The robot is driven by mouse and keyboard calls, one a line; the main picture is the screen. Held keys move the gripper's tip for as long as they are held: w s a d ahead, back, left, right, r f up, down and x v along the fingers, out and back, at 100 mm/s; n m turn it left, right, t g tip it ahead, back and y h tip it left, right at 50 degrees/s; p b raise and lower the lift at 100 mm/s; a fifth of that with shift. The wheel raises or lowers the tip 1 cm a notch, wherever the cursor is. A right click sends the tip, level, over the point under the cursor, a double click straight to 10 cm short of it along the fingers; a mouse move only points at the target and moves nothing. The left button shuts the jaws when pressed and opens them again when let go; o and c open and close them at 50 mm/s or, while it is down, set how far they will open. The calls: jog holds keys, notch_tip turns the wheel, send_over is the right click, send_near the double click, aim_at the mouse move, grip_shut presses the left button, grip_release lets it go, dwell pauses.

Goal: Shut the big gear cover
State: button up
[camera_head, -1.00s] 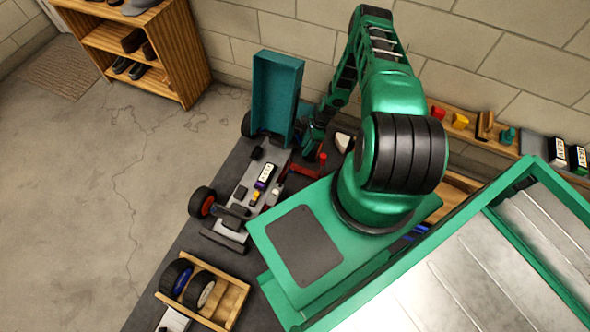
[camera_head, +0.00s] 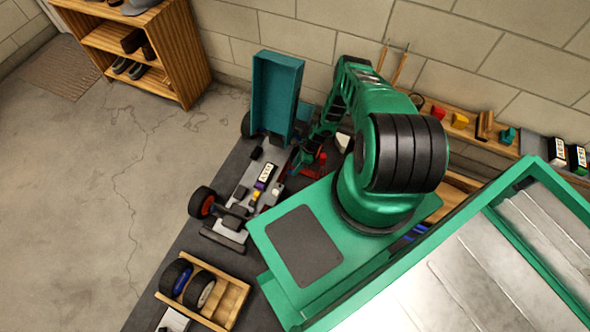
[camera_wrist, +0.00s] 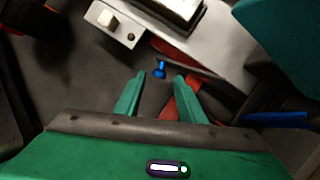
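A car chassis (camera_head: 252,190) with wheels lies on the dark workbench. A large teal shell (camera_head: 278,95) stands upright at the chassis's far end; I take it for the big gear cover, and it looks open. A teal surface also fills the top right corner of the wrist view (camera_wrist: 285,30). My gripper (camera_head: 303,160) is low beside the chassis, to the right of it. In the wrist view my gripper (camera_wrist: 160,78) is open with nothing between its fingers. A small blue pin (camera_wrist: 160,69) shows just beyond the fingertips, and a red part lies partly hidden behind the right finger.
The grey chassis edge (camera_wrist: 135,30) is close in the wrist view. A blue rod (camera_wrist: 275,120) lies at the right. A wooden tray (camera_head: 228,298) with two wheels sits at the bench's near end. A brick wall stands behind the bench.

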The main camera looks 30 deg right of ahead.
jog(key=shift+x, duration=0.95)
grip_shut()
jog(key=shift+d, duration=0.1)
jog(key=shift+d, duration=0.1)
